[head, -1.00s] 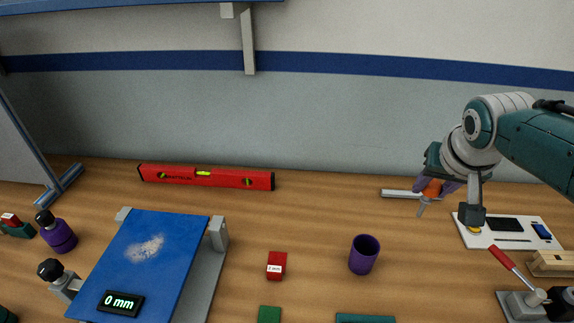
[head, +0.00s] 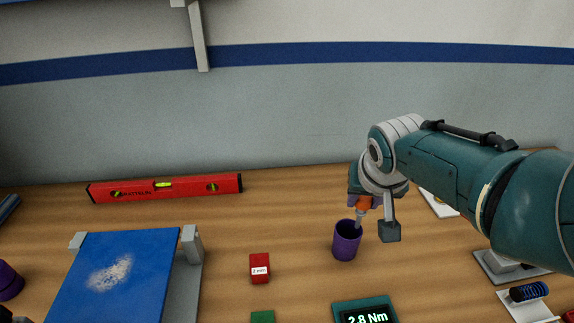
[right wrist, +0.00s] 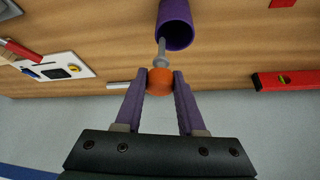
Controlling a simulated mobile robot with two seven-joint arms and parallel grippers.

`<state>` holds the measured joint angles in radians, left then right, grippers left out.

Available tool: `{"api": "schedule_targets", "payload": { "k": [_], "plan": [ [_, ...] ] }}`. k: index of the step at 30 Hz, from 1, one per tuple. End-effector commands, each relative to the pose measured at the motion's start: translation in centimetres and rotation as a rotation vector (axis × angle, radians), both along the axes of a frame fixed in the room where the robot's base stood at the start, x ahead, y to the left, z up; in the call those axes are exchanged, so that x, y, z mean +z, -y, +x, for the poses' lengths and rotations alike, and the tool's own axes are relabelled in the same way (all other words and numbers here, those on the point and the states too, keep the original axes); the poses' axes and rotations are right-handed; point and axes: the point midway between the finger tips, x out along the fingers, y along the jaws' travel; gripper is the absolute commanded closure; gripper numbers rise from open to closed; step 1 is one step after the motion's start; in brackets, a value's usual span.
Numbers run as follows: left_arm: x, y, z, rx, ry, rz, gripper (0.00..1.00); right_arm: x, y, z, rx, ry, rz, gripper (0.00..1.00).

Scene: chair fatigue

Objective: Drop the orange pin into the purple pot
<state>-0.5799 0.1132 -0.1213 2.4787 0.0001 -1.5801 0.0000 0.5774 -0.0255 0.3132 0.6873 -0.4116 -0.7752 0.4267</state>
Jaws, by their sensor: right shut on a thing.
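The orange pin (head: 363,203) has an orange head and a grey metal shaft. My right gripper (head: 364,200) is shut on its head, which sits between the purple fingers in the right wrist view (right wrist: 159,82). The shaft points down toward the mouth of the purple pot (head: 346,243). In the head view the shaft tip overlaps the pot's rim. In the right wrist view the tip is at the rim of the pot (right wrist: 176,27); I cannot tell whether it is inside. The pot stands upright. My left gripper is not in view.
A red block (head: 260,268) stands left of the pot, and a teal box with a display (head: 365,312) lies in front. A blue tilted plate (head: 115,275) is at left. A red spirit level (head: 165,187) lies along the wall. Wood around the pot is clear.

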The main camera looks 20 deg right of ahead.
Motion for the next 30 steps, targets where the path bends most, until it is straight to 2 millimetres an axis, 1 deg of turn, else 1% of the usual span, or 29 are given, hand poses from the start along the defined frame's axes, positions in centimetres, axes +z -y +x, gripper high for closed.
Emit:
{"api": "schedule_targets", "payload": {
  "k": [1, 8, 9, 17, 18, 26, 29, 30],
  "plan": [
    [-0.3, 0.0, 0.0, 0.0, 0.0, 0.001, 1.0, -0.3, 0.0, 0.0, 0.0, 0.001, 0.0, 1.0],
    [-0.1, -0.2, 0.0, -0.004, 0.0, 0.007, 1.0, -0.1, 0.0, 0.0, 0.0, 0.001, 0.0, 1.0],
    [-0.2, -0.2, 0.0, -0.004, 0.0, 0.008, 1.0, -0.1, 0.0, 0.0, 0.0, 0.001, 0.0, 0.57],
    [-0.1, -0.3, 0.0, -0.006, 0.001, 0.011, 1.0, -0.1, 0.0, 0.0, 0.0, 0.0, 0.0, 0.28],
    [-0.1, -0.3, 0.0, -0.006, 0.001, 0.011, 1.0, -0.1, 0.0, 0.0, 0.0, 0.0, 0.0, 0.27],
    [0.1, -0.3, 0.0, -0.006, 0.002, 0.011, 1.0, 0.1, 0.0, -0.1, 0.0, 0.0, 0.0, 0.27],
    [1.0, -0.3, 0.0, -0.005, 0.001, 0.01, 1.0, 0.9, -0.2, -0.4, 0.0, -0.001, 0.0, 0.27],
    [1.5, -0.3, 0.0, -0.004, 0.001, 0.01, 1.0, 1.4, -0.3, -0.5, 0.0, 0.0, 0.0, 0.27]
  ]
}}
